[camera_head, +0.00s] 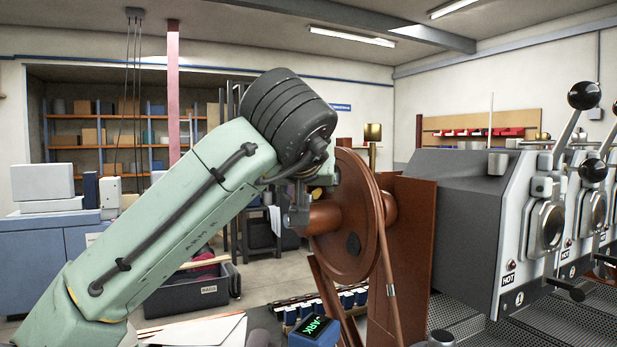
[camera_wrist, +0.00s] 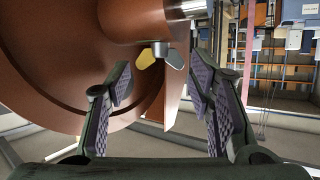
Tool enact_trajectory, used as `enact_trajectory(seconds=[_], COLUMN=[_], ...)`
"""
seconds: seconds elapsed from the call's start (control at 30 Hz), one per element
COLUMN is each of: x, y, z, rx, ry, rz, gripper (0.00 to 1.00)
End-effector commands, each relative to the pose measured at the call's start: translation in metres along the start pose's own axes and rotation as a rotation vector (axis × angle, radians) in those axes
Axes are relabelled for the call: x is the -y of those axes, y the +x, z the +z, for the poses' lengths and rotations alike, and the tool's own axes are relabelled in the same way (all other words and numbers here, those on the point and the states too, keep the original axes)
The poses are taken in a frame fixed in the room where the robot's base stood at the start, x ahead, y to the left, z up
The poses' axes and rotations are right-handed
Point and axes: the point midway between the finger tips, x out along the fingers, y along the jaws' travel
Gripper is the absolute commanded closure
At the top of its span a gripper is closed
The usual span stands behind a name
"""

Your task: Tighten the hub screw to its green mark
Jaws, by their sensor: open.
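A large copper-brown wheel (camera_head: 345,235) with a hub (camera_head: 322,217) stands at the centre of the head view. The hub (camera_wrist: 140,15) and the wheel (camera_wrist: 40,50) also show in the wrist view. The hub screw (camera_wrist: 160,50) has a short metal stem and two wings, one yellowish and one grey. My gripper (camera_wrist: 160,78) is open, its two ridged fingers spread to the left and right below the screw, not closed on it. In the head view my gripper (camera_head: 298,212) is at the hub, partly hidden by my arm. I cannot make out a green mark.
A grey roaster machine (camera_head: 465,215) with levers and hot labels stands right of the wheel. A dark bin (camera_head: 185,295) is on the floor at left. A small green-lit display (camera_head: 315,328) sits below the wheel. Shelves (camera_head: 120,115) are at the back.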

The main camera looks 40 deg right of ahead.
Motion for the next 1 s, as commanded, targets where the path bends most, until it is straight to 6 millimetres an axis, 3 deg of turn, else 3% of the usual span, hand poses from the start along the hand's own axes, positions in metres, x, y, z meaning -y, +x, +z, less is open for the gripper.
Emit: enact_trajectory(seconds=[0.33, 0.9, 1.0], x=[0.0001, -0.0001, 0.0000], y=[0.0054, 0.0049, 0.0049], z=[0.0005, 0.0002, 0.0002], rx=[0.000, -0.001, 0.000], ry=[0.000, 0.000, 0.001], rz=[-0.001, 0.000, 0.003], gripper=[0.52, 0.88, 0.88])
